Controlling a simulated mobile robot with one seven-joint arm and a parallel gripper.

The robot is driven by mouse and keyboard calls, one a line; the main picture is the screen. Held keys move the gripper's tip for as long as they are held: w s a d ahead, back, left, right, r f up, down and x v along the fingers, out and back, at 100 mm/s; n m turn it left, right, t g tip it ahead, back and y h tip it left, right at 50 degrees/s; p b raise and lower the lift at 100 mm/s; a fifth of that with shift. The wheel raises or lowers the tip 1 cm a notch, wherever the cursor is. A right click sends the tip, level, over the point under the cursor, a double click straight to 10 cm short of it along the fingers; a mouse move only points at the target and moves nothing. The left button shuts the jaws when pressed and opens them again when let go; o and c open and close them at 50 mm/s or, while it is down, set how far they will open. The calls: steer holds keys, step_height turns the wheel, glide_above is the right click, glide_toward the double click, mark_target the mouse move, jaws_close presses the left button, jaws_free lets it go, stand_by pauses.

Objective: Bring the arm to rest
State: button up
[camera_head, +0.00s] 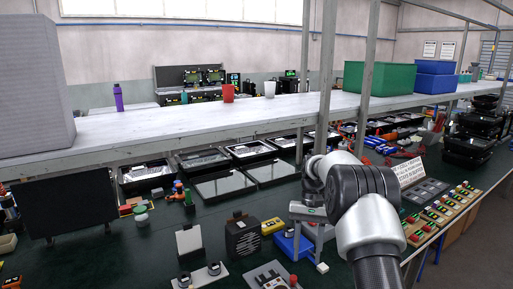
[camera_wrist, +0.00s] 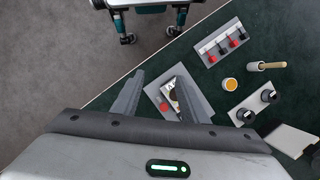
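My arm (camera_head: 365,205) reaches out over the dark green bench in the head view. My gripper (camera_wrist: 158,82) shows in the wrist view with its two grey fingers apart and nothing held between them. Beyond the fingers lies a grey plate (camera_wrist: 156,93) with a red button (camera_wrist: 164,107) and a dark part with a white label, partly covered by the right finger. In the head view the gripper hangs above the bench near a blue stand (camera_head: 289,245); whether it touches anything there I cannot tell.
A plate with black knobs (camera_wrist: 255,106), a yellow-topped cup (camera_wrist: 230,84) and a red-and-black switch plate (camera_wrist: 221,43) lie right of the gripper. A shelf (camera_head: 190,120) spans above the bench, held by metal posts. Open floor (camera_wrist: 60,60) lies beyond the bench edge.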

steer(key=s+r+t, duration=0.1)
steer(key=s+r, duration=0.2)
steer(key=r, duration=0.4)
steer(key=s+r+n+t+p, duration=0.1)
steer(key=s+r+t, duration=0.15)
steer(key=r, duration=0.45)
steer(key=s+r+t, duration=0.1)
steer(key=s+r, duration=0.3)
steer(key=r, duration=0.2)
steer(key=s+r+t+p, duration=0.1)
steer(key=s+r+t, duration=0.1)
steer(key=s, duration=0.8)
steer(key=s+a+r+n+t+h+p, duration=0.1)
steer(key=s+t, duration=0.2)
steer(key=s, duration=0.8)
steer(key=shift+r+n, duration=0.3)
steer(key=shift+r, duration=0.05)
